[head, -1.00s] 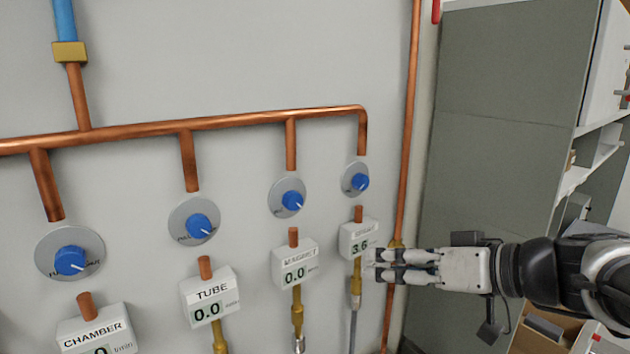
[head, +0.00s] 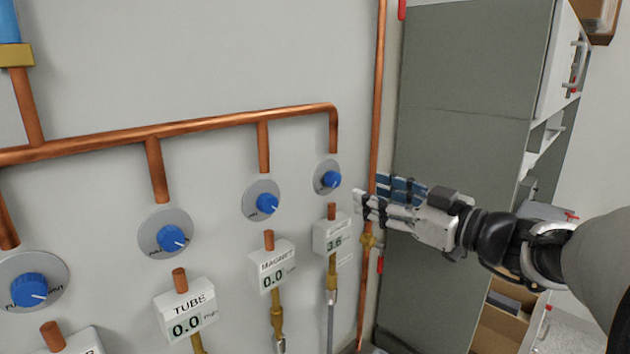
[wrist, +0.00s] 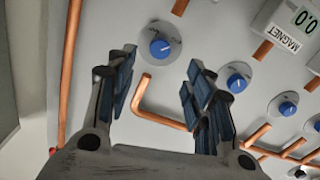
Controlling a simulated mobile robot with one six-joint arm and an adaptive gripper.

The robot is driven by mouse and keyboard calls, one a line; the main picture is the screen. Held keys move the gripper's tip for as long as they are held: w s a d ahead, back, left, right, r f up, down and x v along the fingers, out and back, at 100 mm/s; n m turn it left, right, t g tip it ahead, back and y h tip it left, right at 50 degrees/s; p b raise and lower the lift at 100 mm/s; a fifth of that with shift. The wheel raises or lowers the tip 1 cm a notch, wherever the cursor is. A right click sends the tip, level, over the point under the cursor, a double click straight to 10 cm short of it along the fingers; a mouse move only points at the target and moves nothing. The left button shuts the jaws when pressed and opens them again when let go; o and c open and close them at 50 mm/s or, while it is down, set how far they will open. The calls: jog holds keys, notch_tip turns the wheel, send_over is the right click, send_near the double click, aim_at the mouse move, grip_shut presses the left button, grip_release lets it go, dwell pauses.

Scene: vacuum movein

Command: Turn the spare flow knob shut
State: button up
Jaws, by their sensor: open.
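The spare flow knob (head: 331,180) is the blue knob with a white pointer line on a round grey dial at the right end of the row. Below it, the spare readout box (head: 332,236) shows about 3.6. My gripper (head: 372,192) is open and empty, just right of the knob in the head view. In the wrist view the spare knob (wrist: 160,48) shows beyond and between the spread fingers of my gripper (wrist: 160,70). The fingers look apart from the knob.
The magnet knob (head: 262,204) and tube knob (head: 171,238) stand left of the spare one; their readouts show 0.0. A vertical copper pipe (head: 377,95) runs close by my fingers. A grey-green cabinet (head: 465,60) stands to the right.

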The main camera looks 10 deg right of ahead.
aim_at(337, 181)
jog(key=p+x, duration=0.1)
jog(key=x, duration=0.7)
jog(key=shift+w+a, duration=0.2)
jog(key=shift+c, duration=0.6)
jog(key=c, duration=1)
